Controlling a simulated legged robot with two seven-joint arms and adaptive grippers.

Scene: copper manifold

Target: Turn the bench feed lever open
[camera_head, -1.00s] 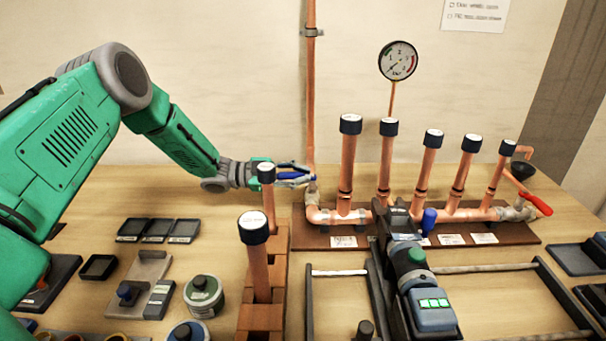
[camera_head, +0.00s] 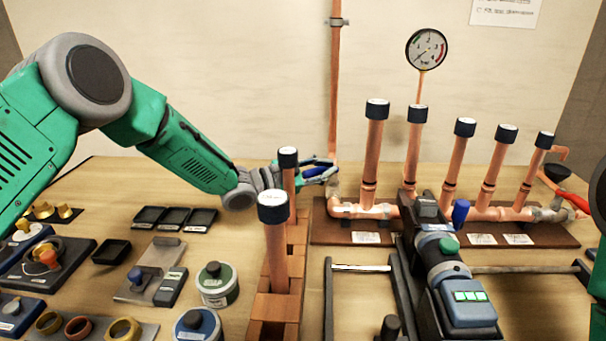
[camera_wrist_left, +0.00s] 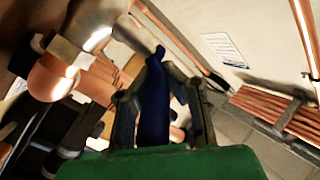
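The feed valve (camera_head: 333,187) sits at the left end of the copper manifold (camera_head: 366,212), below the tall vertical pipe. Its blue lever (camera_head: 316,171) points left toward my left gripper (camera_head: 322,171). In the left wrist view the blue lever (camera_wrist_left: 154,105) lies lengthwise between the two fingers (camera_wrist_left: 162,112). A gap shows between it and the right finger; contact with the left finger cannot be told. The fingers look open around it. My right gripper is out of view; only green and dark parts show at the right edge.
Capped copper stubs (camera_head: 276,250) stand in a wooden rack (camera_head: 272,306) just in front of my left gripper. A clamp device (camera_head: 445,270) stands before the manifold, which also has a red handle (camera_head: 572,201) at its right end. A gauge (camera_head: 426,49) rises behind. Trays and tins fill the left bench.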

